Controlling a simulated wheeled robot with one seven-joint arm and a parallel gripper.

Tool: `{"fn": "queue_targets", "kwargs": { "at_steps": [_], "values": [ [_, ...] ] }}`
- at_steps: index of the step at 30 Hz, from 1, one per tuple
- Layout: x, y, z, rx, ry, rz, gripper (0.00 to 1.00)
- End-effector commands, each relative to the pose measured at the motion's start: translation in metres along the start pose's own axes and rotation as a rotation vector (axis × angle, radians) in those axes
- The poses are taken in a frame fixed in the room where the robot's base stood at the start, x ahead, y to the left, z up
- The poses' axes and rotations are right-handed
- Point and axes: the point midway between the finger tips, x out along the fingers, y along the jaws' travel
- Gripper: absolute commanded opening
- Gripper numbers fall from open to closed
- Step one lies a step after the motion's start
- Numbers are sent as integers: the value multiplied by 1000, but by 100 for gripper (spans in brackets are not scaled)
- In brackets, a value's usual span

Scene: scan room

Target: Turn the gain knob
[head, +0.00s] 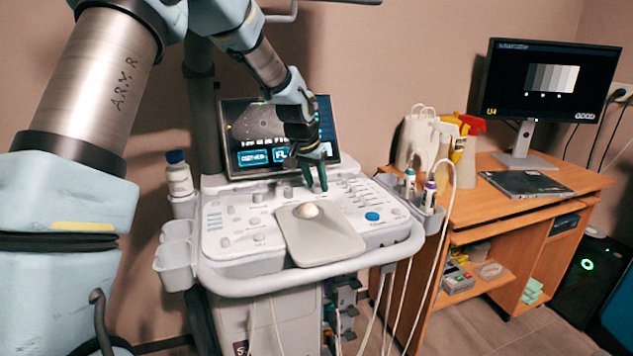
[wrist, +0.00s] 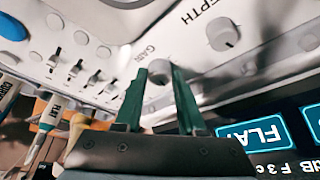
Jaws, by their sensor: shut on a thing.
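The gain knob (wrist: 158,71) is a small light-grey knob beside its printed label on the white control panel (wrist: 290,15), seen in the wrist view. My gripper (wrist: 158,78) has its two dark green fingers on either side of the knob and is shut on it. In the head view, my gripper (head: 308,186) points down at the rear middle of the ultrasound console (head: 240,245). There the knob cannot be made out clearly at the fingertips.
The depth knob (wrist: 223,34) is close beside the gain knob. Several sliders (wrist: 75,68) lie on the other side. The console screen (head: 250,130) stands behind my gripper. A grey pad with a trackball (head: 307,210) is in front. Probes (head: 429,195) hang at the console's right.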

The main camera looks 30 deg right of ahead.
Motion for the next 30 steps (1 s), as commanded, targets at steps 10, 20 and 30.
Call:
{"fn": "queue_targets", "kwargs": {
  "at_steps": [10,20,30],
  "values": [
    [0,0,0,-1,1,-1,69],
    [-6,0,0,-1,2,-1,69],
    [-67,-1,-1,-1,4,-3,69]
  ]
}}
